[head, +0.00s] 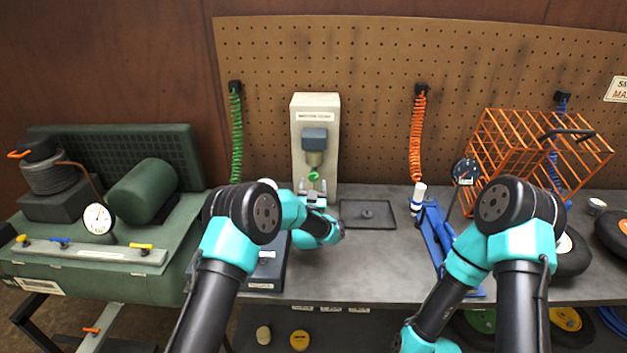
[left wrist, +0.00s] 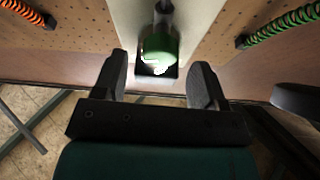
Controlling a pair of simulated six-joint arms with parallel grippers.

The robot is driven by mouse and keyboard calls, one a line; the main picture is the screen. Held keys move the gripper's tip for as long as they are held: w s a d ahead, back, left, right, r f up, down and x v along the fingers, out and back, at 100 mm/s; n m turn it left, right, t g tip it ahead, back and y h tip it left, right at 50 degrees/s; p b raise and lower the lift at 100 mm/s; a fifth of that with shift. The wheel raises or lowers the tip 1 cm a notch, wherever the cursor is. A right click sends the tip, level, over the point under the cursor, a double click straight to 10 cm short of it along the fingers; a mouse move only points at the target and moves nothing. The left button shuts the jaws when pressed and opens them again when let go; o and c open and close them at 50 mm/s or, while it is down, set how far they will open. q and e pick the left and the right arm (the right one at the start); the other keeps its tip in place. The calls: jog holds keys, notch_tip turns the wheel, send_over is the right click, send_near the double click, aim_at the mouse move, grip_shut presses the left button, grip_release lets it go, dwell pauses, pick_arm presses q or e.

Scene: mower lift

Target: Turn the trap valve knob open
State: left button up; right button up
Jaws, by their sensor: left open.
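The trap valve knob is the small green knob (head: 314,176) low on the front of the pale upright panel (head: 328,145), under a grey block with a metal bowl. It also shows in the left wrist view (left wrist: 158,48), near the top middle, with a bright glare below it. My left gripper (head: 314,186) is open just below and in front of the knob in the head view. In the left wrist view its two fingers (left wrist: 160,80) stand apart on either side of the knob's line, and nothing is between them. My right gripper is not visible; only its arm shows.
A green compressor (head: 150,190) with a gauge stands at the left. A black tray (head: 367,214) lies on the grey bench (head: 390,270). A blue tool (head: 432,235) and orange wire cage (head: 535,150) are to the right. Green (head: 236,135) and orange (head: 418,130) coiled hoses hang behind.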

aim_at(314, 176)
pick_arm(q)
jog(key=shift+x, duration=1.45)
jog(key=shift+c, duration=0.5)
jog(key=c, duration=0.8)
jog(key=shift+n, duration=0.4)
jog(key=n+y, duration=0.1)
jog(key=n, duration=0.1)
jog(key=n+y, duration=0.2)
jog(key=n, duration=0.1)
jog(key=shift+n+y, duration=0.3)
